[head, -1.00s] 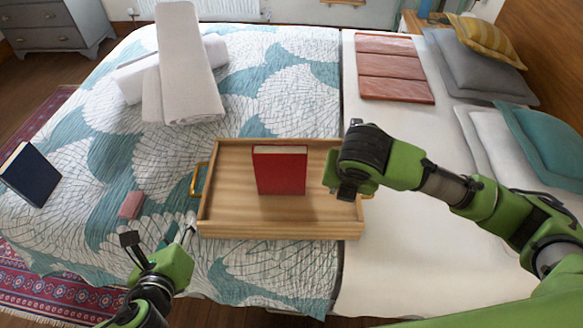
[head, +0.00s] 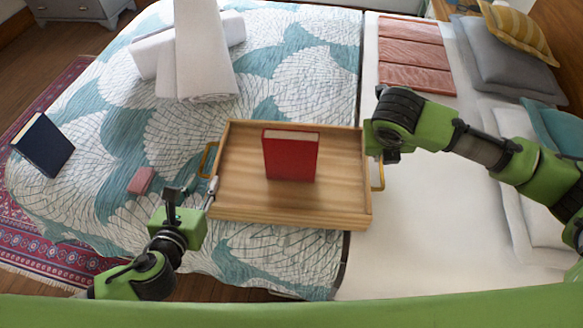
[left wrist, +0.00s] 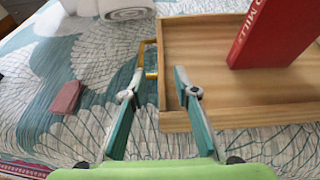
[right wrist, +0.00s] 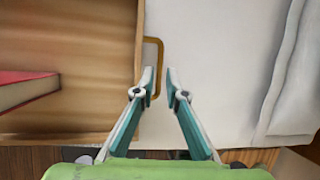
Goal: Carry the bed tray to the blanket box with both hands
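The wooden bed tray (head: 290,208) lies on the bed with a red book (head: 291,156) standing in it. It has a brass handle on each short side. My left gripper (head: 192,191) is open at the tray's left side; in the left wrist view its fingers (left wrist: 159,72) are spread near the left handle (left wrist: 150,58), the right finger over the tray wall. My right gripper is largely hidden in the head view; in the right wrist view its fingers (right wrist: 159,73) are apart, one on each side of the right handle's outer bar (right wrist: 160,55). The blanket box is not identifiable.
A navy book (head: 43,145) and a small pink block (head: 141,180) lie on the quilt left of the tray. White rolled towels (head: 205,60) are behind it. Folded reddish cloth (head: 415,52) and pillows (head: 500,52) are at upper right.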

